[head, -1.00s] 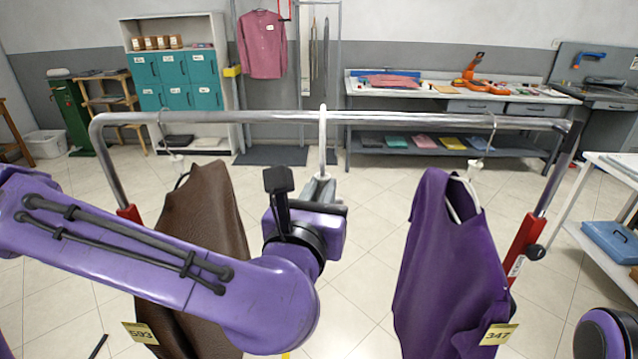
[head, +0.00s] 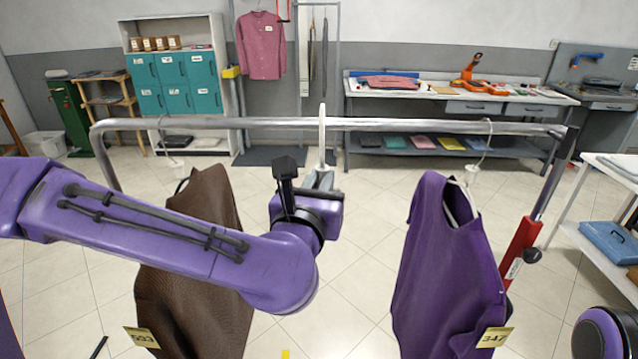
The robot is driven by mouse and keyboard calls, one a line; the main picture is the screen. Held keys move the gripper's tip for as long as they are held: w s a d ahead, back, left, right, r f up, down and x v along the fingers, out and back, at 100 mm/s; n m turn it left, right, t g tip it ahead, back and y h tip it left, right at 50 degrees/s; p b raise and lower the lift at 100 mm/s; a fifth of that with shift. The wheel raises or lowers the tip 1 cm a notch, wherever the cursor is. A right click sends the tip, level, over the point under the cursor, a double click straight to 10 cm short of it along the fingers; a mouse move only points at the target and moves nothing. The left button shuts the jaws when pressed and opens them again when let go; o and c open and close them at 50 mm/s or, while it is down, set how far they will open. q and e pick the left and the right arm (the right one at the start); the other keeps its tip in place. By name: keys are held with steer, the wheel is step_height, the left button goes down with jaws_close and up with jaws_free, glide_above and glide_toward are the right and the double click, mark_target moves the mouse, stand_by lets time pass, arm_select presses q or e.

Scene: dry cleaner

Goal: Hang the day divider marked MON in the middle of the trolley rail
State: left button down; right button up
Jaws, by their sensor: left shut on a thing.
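The trolley rail (head: 400,124) runs across the view as a grey metal bar. A thin pale divider (head: 322,135) stands upright at about the middle of the rail, seen nearly edge-on, its top above the bar. No MON marking shows. My left gripper (head: 322,178) is shut on the divider's lower part, just below the rail, partly hidden by my purple wrist. I cannot tell whether the divider's hook rests on the bar. My right gripper is out of view.
A brown garment (head: 213,215) tagged 593 hangs left of the divider, partly behind my left arm. A purple garment (head: 450,265) tagged 347 hangs to the right. The rail is free between them apart from the divider. A worktable (head: 440,100) stands behind.

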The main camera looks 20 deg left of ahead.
arm_select(q)
steer(key=shift+w, duration=0.15)
steer(key=shift+w+a+f, duration=0.1)
steer(key=shift+w+a, duration=0.15)
steer(key=shift+w, duration=0.4)
steer(key=shift+w+a+b, duration=0.2)
steer(key=shift+w+a, duration=0.1)
steer(key=shift+w, duration=0.65)
steer(key=shift+w+a+b, duration=0.15)
steer(key=shift+w+a, duration=0.1)
steer(key=shift+w, duration=0.7)
steer(key=shift+w+a+b, duration=0.2)
steer(key=shift+w+a, duration=0.1)
steer(key=shift+w, duration=0.65)
step_height(320, 180, down, 3)
steer(key=b, duration=0.3)
steer(key=shift+f+b, duration=0.1)
steer(key=shift+b, duration=0.3)
steer(key=shift+f+b, duration=0.2)
steer(key=shift+b, duration=0.2)
